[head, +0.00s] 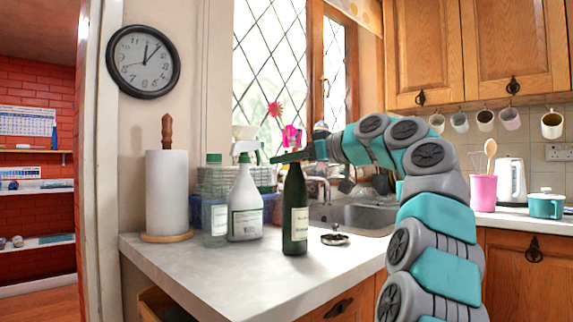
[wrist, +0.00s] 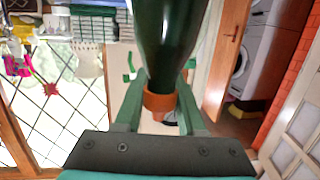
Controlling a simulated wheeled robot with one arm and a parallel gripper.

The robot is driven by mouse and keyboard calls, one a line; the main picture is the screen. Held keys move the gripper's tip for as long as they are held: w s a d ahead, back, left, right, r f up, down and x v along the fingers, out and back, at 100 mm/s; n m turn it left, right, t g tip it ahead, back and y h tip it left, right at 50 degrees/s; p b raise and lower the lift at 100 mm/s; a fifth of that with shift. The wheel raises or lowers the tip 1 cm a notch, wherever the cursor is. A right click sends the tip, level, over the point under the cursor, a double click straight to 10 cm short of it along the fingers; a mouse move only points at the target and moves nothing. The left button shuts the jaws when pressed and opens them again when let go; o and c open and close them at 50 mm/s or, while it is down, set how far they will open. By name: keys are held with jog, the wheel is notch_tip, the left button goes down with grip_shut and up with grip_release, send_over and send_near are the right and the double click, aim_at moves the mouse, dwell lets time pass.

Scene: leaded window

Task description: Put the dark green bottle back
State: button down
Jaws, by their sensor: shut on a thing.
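The dark green bottle (head: 294,220) is upright over the front part of the worktop, with a pale label on its side. My gripper (head: 292,157) reaches in from the right and is shut on the bottle's neck. In the wrist view the green glass (wrist: 165,35) runs up out of the picture, and an orange-brown band at its narrow end sits between my gripper's two fingers (wrist: 160,103). I cannot tell whether the base touches the worktop or hangs just above it.
A white spray bottle (head: 245,208) and a clear green-capped bottle (head: 215,212) stand close on the left, with a paper towel roll (head: 167,192) beyond. A small metal strainer-like item (head: 335,238) lies just right. The sink (head: 352,216) is behind right. The front worktop (head: 235,283) is clear.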

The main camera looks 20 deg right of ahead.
jog(key=shift+f, duration=0.1)
jog(key=c, duration=0.5)
grip_release()
jog(key=p+v, duration=0.1)
jog(key=v, duration=1.1)
